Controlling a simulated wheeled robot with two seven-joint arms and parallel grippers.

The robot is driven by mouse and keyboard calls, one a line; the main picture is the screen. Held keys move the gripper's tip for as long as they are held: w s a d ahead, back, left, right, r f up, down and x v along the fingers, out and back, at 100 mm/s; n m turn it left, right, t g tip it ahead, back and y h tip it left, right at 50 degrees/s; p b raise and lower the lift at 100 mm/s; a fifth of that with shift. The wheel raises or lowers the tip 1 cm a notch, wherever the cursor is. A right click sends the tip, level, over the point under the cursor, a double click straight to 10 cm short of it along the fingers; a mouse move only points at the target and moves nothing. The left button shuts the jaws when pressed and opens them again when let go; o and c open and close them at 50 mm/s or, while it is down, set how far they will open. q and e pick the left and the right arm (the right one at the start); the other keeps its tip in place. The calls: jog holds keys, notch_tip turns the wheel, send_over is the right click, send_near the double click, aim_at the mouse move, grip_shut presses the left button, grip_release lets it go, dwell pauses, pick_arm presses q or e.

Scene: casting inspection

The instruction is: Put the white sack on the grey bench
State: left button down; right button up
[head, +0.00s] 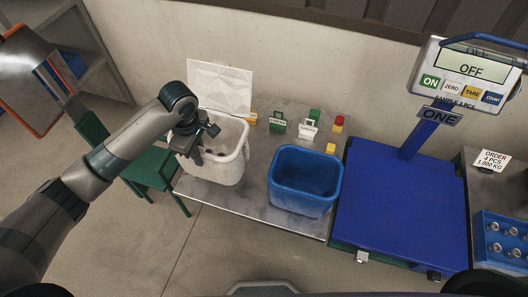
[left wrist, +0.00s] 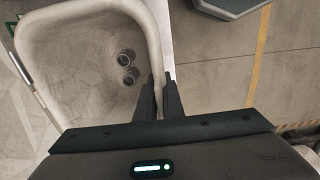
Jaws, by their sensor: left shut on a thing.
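The white sack (head: 231,170) looks like an open, tub-shaped white container with a rounded rim and a crumpled white panel standing up behind it. It is at the left end of the grey bench (head: 255,205); whether its base touches the bench top is unclear. My left gripper (head: 207,148) is shut on the sack's rim, reaching down from above and partly hiding its opening. In the left wrist view the rim (left wrist: 153,38) runs between the fingers (left wrist: 163,95). My right gripper is out of view.
A blue bin (head: 305,207) stands on the bench to the right. Small green, white, red and yellow items (head: 279,123) sit behind it. A blue scale (head: 400,205) reading OFF is further right. A green chair (head: 150,170) stands left of the bench.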

pick_arm(q)
notch_tip(320, 180, down, 6)
jog(key=shift+d+r+p, duration=0.1)
jog(key=shift+p, duration=0.55)
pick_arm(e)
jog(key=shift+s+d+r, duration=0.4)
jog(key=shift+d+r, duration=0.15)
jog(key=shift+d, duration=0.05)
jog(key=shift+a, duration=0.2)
pick_arm(q)
jog(key=shift+f, duration=0.35)
jog(key=shift+f+p, duration=0.35)
jog(key=shift+f, duration=1.25)
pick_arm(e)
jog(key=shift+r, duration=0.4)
pick_arm(q)
jog(key=shift+f, duration=0.15)
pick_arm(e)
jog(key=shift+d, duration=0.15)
